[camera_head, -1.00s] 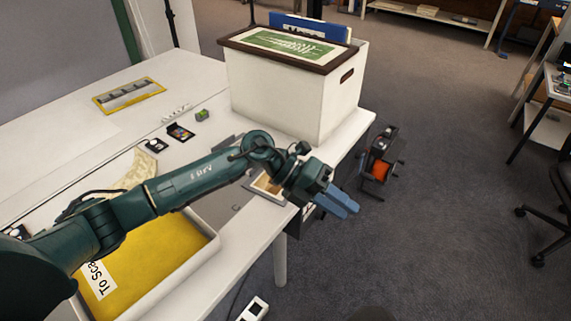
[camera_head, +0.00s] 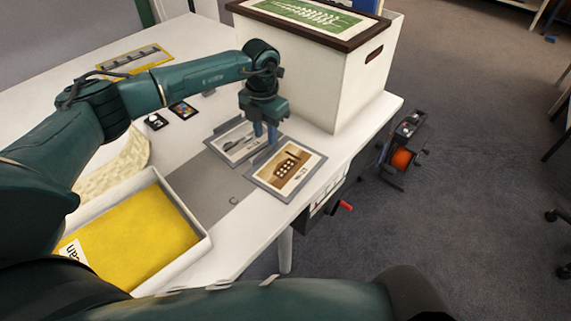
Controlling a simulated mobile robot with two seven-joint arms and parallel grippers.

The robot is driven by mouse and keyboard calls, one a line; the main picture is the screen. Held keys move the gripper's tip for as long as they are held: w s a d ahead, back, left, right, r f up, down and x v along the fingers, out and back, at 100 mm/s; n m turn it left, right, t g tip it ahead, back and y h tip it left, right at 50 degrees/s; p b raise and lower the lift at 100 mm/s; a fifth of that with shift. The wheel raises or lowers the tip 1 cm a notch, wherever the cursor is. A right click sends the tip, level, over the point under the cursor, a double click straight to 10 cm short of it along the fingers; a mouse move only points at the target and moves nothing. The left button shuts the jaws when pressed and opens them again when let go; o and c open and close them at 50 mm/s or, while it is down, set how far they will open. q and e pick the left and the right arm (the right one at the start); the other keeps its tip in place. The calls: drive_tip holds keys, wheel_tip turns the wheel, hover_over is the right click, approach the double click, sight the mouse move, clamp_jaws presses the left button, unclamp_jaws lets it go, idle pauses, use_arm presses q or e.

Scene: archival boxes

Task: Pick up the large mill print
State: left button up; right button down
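Two grey-bordered prints lie side by side on the white table. The nearer one (camera_head: 289,168) shows a brown picture with pale window-like spots, which looks like a mill building. The other print (camera_head: 232,143) has a grey picture and lies just behind and left of it. My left gripper (camera_head: 265,137) points down over the place where the two prints meet, its blue fingers a little apart with nothing seen between them. I cannot tell whether the fingertips touch a print. My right gripper is out of view.
A white archival box (camera_head: 330,85) with a dark-framed green print (camera_head: 305,17) on top stands just behind the prints. A white tray (camera_head: 200,249) holding a yellow folder (camera_head: 135,245) is at the front left. A grey mat (camera_head: 205,190) lies between. The table's right edge is close.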

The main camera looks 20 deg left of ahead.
sight(287, 164)
use_arm(q)
drive_tip(key=shift+w+a+f, duration=0.1)
drive_tip(key=shift+f, duration=1.3)
drive_tip(key=shift+a+f, duration=0.1)
drive_tip(key=shift+f, duration=1.25)
drive_tip(key=shift+c, duration=0.3)
clamp_jaws()
